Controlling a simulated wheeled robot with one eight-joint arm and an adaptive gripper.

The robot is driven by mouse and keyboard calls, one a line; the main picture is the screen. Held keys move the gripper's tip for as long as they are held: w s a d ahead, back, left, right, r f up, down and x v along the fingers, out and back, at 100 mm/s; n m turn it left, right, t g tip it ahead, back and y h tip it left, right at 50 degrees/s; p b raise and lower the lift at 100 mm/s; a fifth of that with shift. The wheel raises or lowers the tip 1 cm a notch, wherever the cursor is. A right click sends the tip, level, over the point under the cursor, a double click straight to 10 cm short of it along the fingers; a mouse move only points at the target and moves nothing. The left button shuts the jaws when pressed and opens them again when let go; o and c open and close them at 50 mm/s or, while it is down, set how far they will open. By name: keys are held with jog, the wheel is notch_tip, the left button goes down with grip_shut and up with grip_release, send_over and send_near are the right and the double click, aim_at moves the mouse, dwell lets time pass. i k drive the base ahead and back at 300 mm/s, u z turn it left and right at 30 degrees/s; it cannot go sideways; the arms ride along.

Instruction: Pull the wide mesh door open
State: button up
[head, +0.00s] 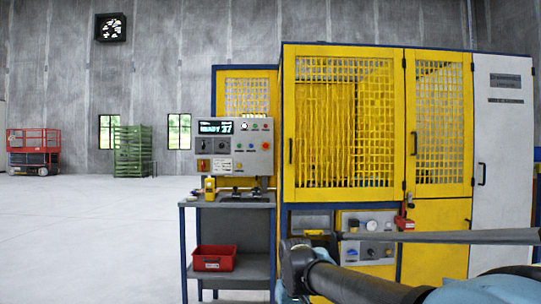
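The wide mesh door (343,185) is a yellow framed panel with a grid, in the middle of the yellow machine cabinet in the head view. It looks closed, flush with the frame. Its dark upright handle (291,151) is on its left edge, and hinges show on its right edge. Parts of my arm cross the lower right, in front of the cabinet's lower part. I cannot make out my gripper or its fingers. No part of my arm touches the visible handle.
A narrower mesh door (438,190) and a grey door (497,215) stand to the right. A control panel (235,148) sits above a grey cart (228,200) holding a red bin (214,260), left of the wide door. Open floor (90,235) lies farther left.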

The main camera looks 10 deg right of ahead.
aim_at(291, 194)
jog(key=z, duration=0.3)
jog(key=i, duration=0.9)
jog(key=z, duration=0.55)
